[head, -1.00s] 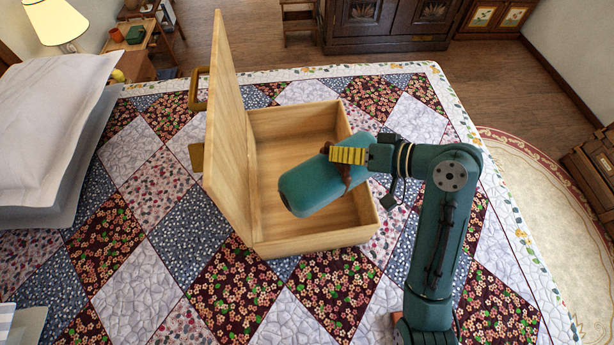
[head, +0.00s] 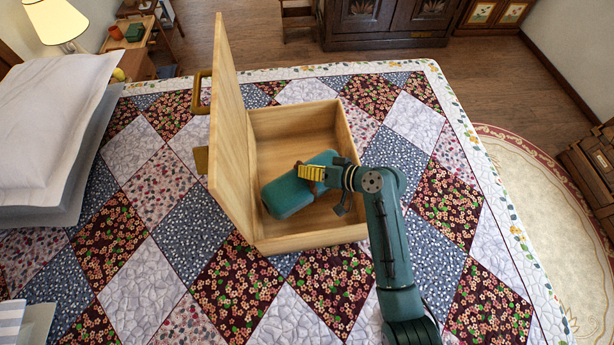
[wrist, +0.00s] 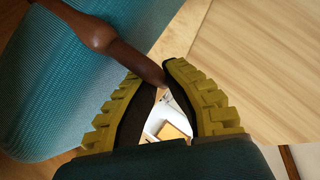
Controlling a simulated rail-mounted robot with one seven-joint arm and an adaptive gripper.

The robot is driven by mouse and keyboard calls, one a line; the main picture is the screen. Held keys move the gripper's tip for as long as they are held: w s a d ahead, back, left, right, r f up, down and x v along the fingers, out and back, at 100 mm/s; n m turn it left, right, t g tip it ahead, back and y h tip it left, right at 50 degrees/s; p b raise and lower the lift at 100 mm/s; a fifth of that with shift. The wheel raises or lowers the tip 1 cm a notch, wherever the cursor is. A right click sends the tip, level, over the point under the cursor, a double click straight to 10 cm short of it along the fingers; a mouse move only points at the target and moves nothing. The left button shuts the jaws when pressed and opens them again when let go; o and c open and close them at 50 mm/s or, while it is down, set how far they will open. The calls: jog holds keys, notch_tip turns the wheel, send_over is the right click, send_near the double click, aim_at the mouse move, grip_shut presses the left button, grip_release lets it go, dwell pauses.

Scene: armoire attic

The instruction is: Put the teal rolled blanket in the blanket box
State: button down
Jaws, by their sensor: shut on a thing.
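The teal rolled blanket (head: 288,193) has a brown strap and lies tilted inside the open wooden blanket box (head: 291,245), low between its walls. My gripper (head: 312,173) is shut on the blanket's brown strap (wrist: 130,52), beside the roll in the wrist view. The blanket (wrist: 60,95) fills the left of that view. The box lid stands upright on the left side. Whether the blanket touches the box floor cannot be told.
The box stands on a patchwork quilt (head: 160,235) on a bed. White pillows (head: 45,130) lie at the left. A lamp (head: 55,20) and a small table stand beyond the bed. The box's back right corner is empty.

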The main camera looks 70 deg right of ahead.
aim_at(319, 183)
notch_tip(319, 183, down, 4)
jog(key=shift+d+f, duration=0.1)
jog(key=shift+f, duration=0.15)
jog(key=c, duration=1.2)
grip_release()
jog(key=shift+f, duration=0.1)
jog(key=shift+c, duration=0.2)
jog(key=shift+s+r, duration=0.3)
jog(key=shift+r, duration=0.05)
jog(key=shift+p+v, duration=0.8)
jog(key=shift+v, duration=0.4)
jog(key=shift+s+r, duration=0.1)
jog(key=shift+s, duration=0.3)
jog(key=shift+s+a, duration=0.15)
jog(key=shift+a, duration=0.1)
jog(key=shift+d, duration=0.1)
